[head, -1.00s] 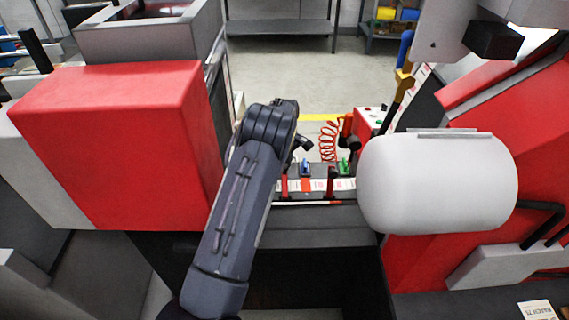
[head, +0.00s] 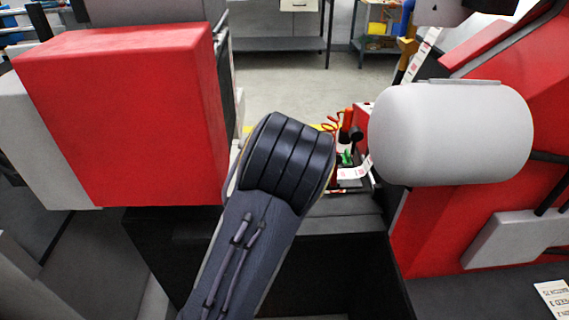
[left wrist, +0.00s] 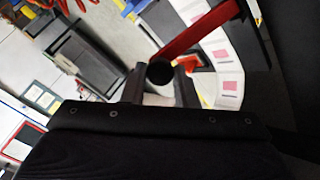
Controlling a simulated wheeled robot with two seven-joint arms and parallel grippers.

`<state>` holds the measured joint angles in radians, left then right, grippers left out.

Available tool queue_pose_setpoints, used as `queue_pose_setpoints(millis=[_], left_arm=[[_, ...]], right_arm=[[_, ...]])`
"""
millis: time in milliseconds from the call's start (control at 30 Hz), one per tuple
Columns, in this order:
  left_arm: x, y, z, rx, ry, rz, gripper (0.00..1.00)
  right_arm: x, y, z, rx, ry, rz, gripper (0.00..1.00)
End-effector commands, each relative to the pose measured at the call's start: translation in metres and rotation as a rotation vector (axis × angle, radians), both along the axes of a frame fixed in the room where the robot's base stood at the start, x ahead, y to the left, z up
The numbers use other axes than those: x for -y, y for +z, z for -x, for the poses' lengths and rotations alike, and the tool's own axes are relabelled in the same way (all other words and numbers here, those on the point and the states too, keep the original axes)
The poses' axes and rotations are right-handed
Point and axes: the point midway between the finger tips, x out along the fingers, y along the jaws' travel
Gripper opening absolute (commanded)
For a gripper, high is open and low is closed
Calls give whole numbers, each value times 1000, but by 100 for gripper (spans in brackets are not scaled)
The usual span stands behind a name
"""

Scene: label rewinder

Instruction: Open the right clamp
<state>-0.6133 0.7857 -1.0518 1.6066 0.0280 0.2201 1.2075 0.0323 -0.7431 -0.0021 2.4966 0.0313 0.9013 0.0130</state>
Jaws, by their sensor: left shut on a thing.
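In the left wrist view a red clamp lever (left wrist: 205,30) slants over the white label strip (left wrist: 228,72) and ends in a round black knob (left wrist: 160,73). My left gripper (left wrist: 160,92) is shut at this knob end, with a finger on each side. I cannot tell for certain which clamp the lever belongs to. In the head view my left arm covers the gripper and most of the clamp area. A green part (head: 345,158) and a short piece of label strip (head: 353,173) show just right of the arm. My right gripper is not in view.
A large red box (head: 125,110) stands left of my arm. A white rounded cylinder (head: 450,135) on the red machine (head: 435,225) stands close on the right. Behind the work spot are open floor and a grey shelf (head: 275,44).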

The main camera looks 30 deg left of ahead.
Motion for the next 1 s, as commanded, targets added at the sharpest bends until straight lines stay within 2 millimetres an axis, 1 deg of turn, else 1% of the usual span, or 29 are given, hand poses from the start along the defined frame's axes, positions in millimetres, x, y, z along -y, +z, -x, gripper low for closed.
queue_pose_setpoints(millis=[33, 233, 1000], left_arm=[[2, -1, 2, -2, 0, 3, 0], [6, 5, 8, -5, 1, 5, 0], [5, 9, 6, 3, 0, 3, 0]], right_arm=[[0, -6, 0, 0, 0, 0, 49], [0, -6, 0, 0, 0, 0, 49], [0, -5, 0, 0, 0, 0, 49]])
